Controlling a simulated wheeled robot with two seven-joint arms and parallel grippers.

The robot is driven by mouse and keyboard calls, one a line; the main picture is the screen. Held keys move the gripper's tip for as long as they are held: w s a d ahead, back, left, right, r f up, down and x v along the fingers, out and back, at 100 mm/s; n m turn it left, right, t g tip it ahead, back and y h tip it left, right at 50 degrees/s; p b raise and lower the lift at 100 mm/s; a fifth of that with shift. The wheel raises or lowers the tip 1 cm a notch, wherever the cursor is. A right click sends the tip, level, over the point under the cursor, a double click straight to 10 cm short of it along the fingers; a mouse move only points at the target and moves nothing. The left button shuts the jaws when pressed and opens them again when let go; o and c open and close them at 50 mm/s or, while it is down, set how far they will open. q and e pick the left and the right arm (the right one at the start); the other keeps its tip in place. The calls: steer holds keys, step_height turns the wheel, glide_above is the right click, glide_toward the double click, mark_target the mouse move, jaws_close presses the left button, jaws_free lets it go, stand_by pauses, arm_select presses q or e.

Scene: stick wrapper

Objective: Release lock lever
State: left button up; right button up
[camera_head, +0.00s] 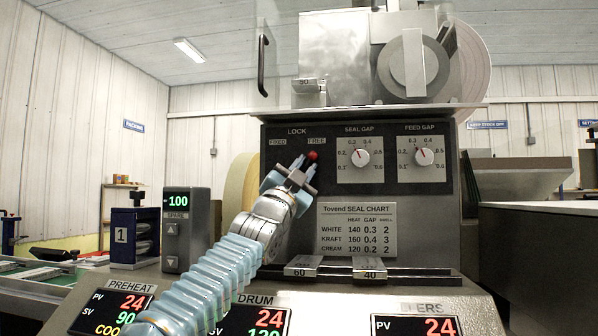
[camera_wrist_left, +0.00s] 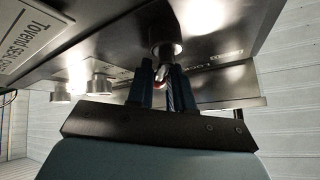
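The lock lever's red knob (camera_head: 313,155) shows on the dark panel below the FREE label, at the right side of the LOCK marking. My left gripper (camera_head: 304,169) reaches up to it from below, its fingertips right at the knob. In the left wrist view, the two dark fingers (camera_wrist_left: 163,84) stand on either side of the lever, and a bit of red shows between them below a round metal boss (camera_wrist_left: 165,50). The fingers are close together, but whether they press on the knob cannot be made out. My right gripper is not in view.
Right of the lever are the SEAL GAP knob (camera_head: 360,157) and FEED GAP knob (camera_head: 424,156). Below are a seal chart plate (camera_head: 357,229) and a rail with marked blocks (camera_head: 370,273). A grey display box (camera_head: 186,232) stands left of my arm.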

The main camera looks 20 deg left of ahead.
arm_select(q)
steer(key=shift+o, duration=1.1)
steer(key=shift+d, duration=0.15)
steer(key=s+a+f+b, duration=0.1)
steer(key=s+f+b, duration=0.2)
steer(key=s+b, duration=0.9)
steer(key=s, duration=0.4)
steer(key=shift+a, duration=0.25)
